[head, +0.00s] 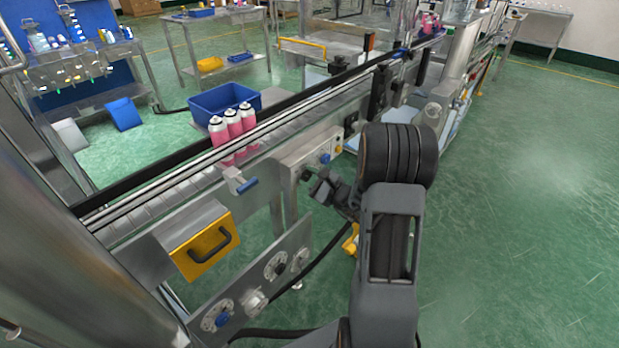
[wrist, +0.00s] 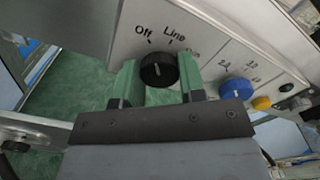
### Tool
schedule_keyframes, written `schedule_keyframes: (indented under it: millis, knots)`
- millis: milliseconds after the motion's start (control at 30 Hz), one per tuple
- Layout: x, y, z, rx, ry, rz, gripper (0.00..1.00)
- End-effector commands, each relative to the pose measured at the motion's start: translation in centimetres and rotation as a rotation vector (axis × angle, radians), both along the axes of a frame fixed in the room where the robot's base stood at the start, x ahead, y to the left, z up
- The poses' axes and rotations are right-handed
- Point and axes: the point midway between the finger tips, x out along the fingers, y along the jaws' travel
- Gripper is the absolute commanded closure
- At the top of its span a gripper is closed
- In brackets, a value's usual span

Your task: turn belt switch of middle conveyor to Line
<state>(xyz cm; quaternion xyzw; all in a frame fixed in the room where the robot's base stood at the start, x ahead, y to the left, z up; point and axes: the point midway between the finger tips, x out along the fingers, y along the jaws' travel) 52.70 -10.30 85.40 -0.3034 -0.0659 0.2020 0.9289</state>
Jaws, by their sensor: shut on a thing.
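The belt switch (wrist: 157,70) is a black round knob on a light metal panel, with the labels Off and Line printed above it and a third label partly hidden to the right. My gripper (wrist: 159,78) has its two green fingers on either side of the knob and is shut on it. A small pale mark shows on the knob, but I cannot tell clearly which label it points to. In the head view, my gripper (head: 318,188) is at the control panel (head: 304,157) on the conveyor's side, and the arm hides the knob.
A blue knob (wrist: 236,89) and a yellow button (wrist: 262,103) sit right of the switch. The conveyor (head: 185,182) carries several pink bottles (head: 232,130). A lower panel with dials (head: 275,266) and a yellow box (head: 200,250) stand nearby. The floor at right is clear.

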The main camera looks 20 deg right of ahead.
Motion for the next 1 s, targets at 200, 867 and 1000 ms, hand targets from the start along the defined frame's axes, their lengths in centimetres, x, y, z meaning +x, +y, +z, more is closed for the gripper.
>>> schedule_keyframes:
  millis: [200, 867, 1000]
  knots:
    - [-0.01, 0.02, 0.06, 0.180, 0.083, -0.001, 0.86]
    - [-0.02, 0.03, 0.03, 0.540, 0.247, 0.000, 0.86]
    - [-0.01, 0.03, 0.01, 0.564, 0.257, 0.000, 0.86]
